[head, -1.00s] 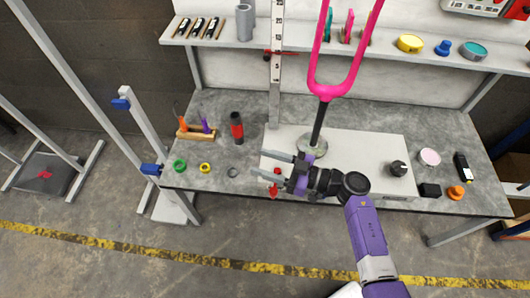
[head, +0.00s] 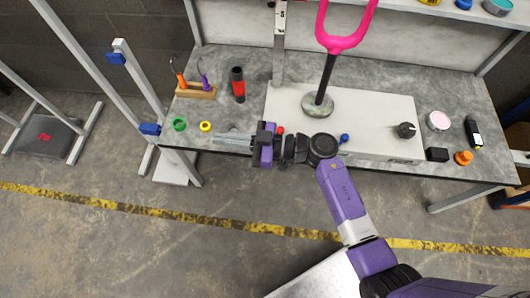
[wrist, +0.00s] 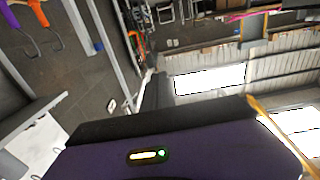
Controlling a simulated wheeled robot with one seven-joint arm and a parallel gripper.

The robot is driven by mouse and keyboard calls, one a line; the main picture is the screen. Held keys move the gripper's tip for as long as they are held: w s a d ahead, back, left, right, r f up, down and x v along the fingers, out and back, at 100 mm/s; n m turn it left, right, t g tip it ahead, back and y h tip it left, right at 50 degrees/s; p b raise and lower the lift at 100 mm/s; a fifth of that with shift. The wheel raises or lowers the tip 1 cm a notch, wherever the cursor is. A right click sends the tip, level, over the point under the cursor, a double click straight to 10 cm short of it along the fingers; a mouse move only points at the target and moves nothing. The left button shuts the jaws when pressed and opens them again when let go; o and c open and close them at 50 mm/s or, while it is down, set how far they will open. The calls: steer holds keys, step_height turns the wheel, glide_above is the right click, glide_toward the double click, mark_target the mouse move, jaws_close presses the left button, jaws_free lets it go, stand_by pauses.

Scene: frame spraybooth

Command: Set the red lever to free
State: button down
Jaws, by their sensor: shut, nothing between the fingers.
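Only a small red part of the red lever (head: 280,130) shows in the head view, at the front edge of the white box (head: 375,115); my gripper and wrist hide the rest, so I cannot tell its setting. My gripper (head: 216,139) is shut and empty, its fingers pointing left along the front of the bench. Its body overlaps the lever in the picture; I cannot tell whether they touch. The wrist view does not show the lever.
A blue knob (head: 344,138) and a black knob (head: 406,130) are on the white box. A pink fork on a black post (head: 326,80) stands on it. Green (head: 179,124) and yellow rings (head: 205,126) lie left of my fingers. The floor in front is clear.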

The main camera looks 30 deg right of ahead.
steer(key=w+a+f+t+h+b, duration=0.25)
steer(key=a+f+h+b, duration=0.2)
steer(key=a+f, duration=0.35)
steer(key=w+a+f+t+h+b, duration=0.25)
steer(key=a+f+b, duration=0.3)
steer(key=a, duration=0.55)
steer(key=s+d+f+m+g+h+b, duration=0.1)
steer(key=s+d+g+h, duration=0.1)
steer(key=s+d+h, duration=0.6)
steer(key=s+d+f+m+g+h+b, duration=0.15)
steer(key=s+d+h, duration=0.35)
steer(key=d+h, duration=0.65)
steer(key=w+d+p, duration=0.1)
steer(key=w+d, duration=0.4)
steer(key=d, duration=0.4)
steer(key=shift+w+d+h, duration=0.25)
steer(key=shift+d+h, duration=0.1)
steer(key=shift+t, duration=0.25)
steer(key=shift+s+r, duration=0.1)
